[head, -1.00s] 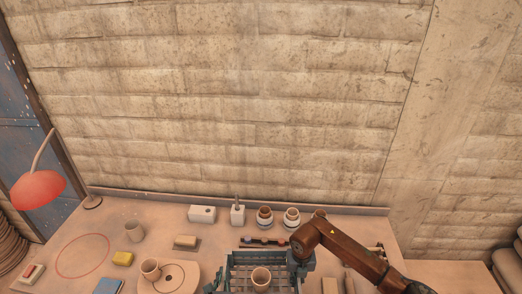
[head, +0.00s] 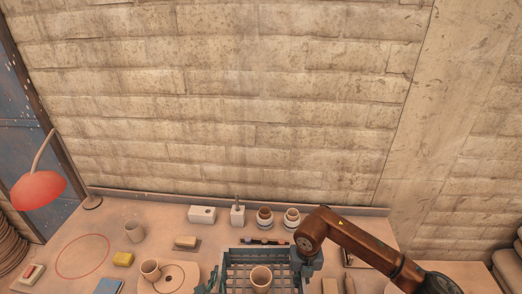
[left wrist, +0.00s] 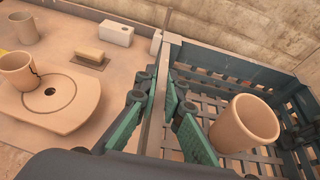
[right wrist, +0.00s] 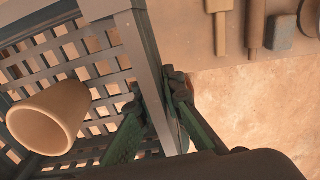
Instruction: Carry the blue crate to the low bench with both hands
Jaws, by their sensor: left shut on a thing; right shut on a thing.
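The blue-grey slatted crate (head: 235,251) is at the bottom middle of the head view, above the worktable, with a clay cup (head: 261,278) inside. My left gripper (head: 213,282) is shut on the crate's left wall; the left wrist view shows its green fingers (left wrist: 165,108) on either side of the rim (left wrist: 153,120). My right gripper (head: 309,264) is shut on the right wall; the right wrist view shows its fingers (right wrist: 160,122) astride that wall (right wrist: 152,75). The crate looks roughly level. Its underside is hidden. I cannot tell for certain which surface is the low bench.
The worktable (head: 120,215) holds a red lamp (head: 38,190), a yellow block (head: 123,259), a round board (head: 178,279) with a cup (head: 151,269), and white-banded pots (head: 291,218) behind the crate. A pale surface (head: 455,270) lies right of the table. A block wall closes the back.

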